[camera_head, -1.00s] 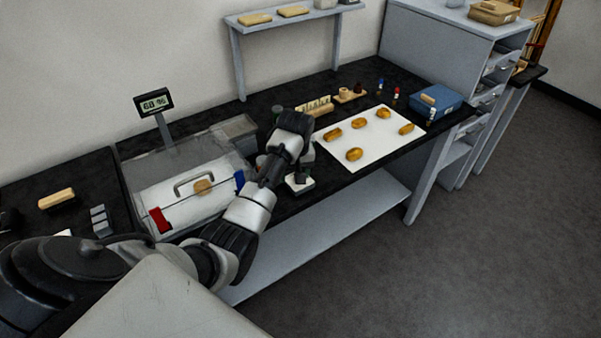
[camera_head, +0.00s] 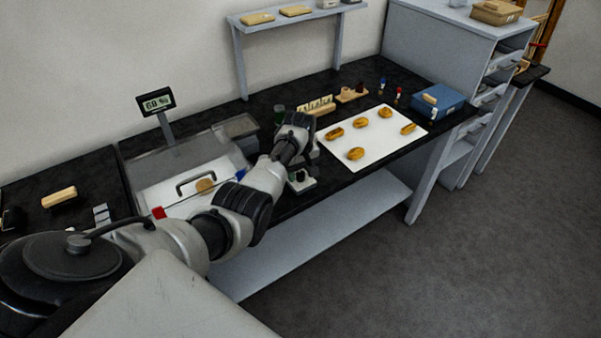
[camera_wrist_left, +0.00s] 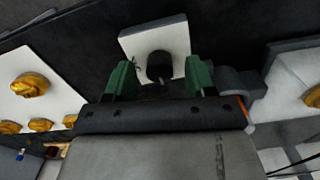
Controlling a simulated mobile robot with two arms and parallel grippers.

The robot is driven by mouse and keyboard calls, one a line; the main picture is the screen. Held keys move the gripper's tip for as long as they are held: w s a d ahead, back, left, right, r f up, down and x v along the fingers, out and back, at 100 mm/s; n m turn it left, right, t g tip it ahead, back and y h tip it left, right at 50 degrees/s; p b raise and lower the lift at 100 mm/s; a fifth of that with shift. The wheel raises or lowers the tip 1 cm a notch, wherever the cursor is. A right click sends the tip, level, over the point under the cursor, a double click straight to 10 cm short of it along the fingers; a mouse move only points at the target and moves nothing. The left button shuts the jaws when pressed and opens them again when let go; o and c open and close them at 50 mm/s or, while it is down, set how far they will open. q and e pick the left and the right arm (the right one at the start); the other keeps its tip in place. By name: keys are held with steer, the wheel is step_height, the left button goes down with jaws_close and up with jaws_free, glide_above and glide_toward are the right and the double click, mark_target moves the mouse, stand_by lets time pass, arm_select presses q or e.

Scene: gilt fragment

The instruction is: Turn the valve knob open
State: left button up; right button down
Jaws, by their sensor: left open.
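The valve is a dark round knob (camera_wrist_left: 159,68) on a square white base plate (camera_wrist_left: 178,38), lying on the black bench. In the head view its white base (camera_head: 302,183) shows at the bench's front edge, just below my left wrist. My left gripper (camera_wrist_left: 160,79) is open, with its two green fingers apart. In the left wrist view the knob appears between the fingertips, towards their far end, with a gap on each side. I cannot tell how far above the knob the fingertips are. In the head view the fingers are mostly hidden. My right gripper is not in view.
A clear case (camera_head: 165,158) with a handle and a humidity display (camera_head: 157,101) stands left of the valve. A white sheet (camera_head: 378,148) with several golden pieces lies to the right, with a blue box (camera_head: 438,103) beyond. My left forearm crosses before the case.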

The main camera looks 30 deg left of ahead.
arm_select(q)
steer(key=shift+f, duration=0.4)
steer(key=shift+c, duration=0.5)
steer(key=c, duration=0.8)
